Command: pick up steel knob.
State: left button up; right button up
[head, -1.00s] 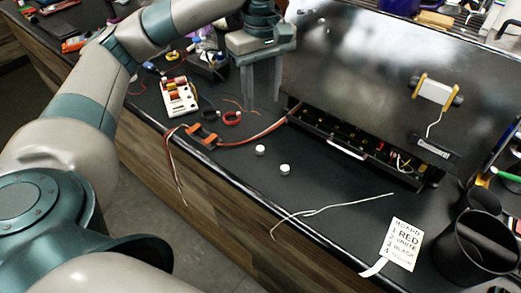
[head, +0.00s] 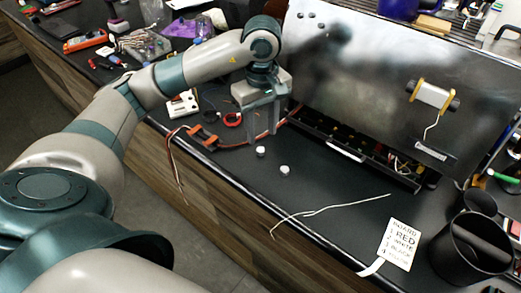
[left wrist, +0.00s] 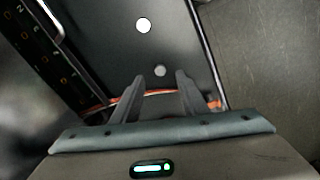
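Two small round knobs lie on the dark bench top. The greyer one, which looks like the steel knob (head: 260,151), is nearer my gripper; it also shows in the left wrist view (left wrist: 160,71). The whiter knob (head: 284,169) lies to its right and nearer the bench's front edge, and is bright in the left wrist view (left wrist: 144,25). My left gripper (head: 263,134) points down just behind the grey knob, fingers apart and empty. In the left wrist view the grey knob shows between and just beyond the fingertips (left wrist: 160,82). My right gripper is not in view.
The brewer's open housing (head: 350,150) and upright metal panel (head: 370,75) stand behind. An orange clamp with wires (head: 203,136) lies left. A loose white wire (head: 330,208), a label card (head: 399,244) and a black cup (head: 470,250) are to the right.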

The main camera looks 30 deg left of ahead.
aim_at(260, 150)
pick_arm(q)
jog(key=shift+f, duration=0.9)
jog(key=shift+p, duration=0.3)
jog(key=shift+a+f, duration=0.1)
jog(key=shift+f, duration=0.2)
jog(key=shift+w+a+f+p, duration=0.1)
jog(key=shift+f+p, duration=0.6)
jog(key=shift+p, duration=0.1)
notch_tip(260, 150, down, 2)
jog(key=shift+a+p, duration=0.1)
jog(key=shift+p, duration=0.35)
jog(key=shift+f, duration=0.6)
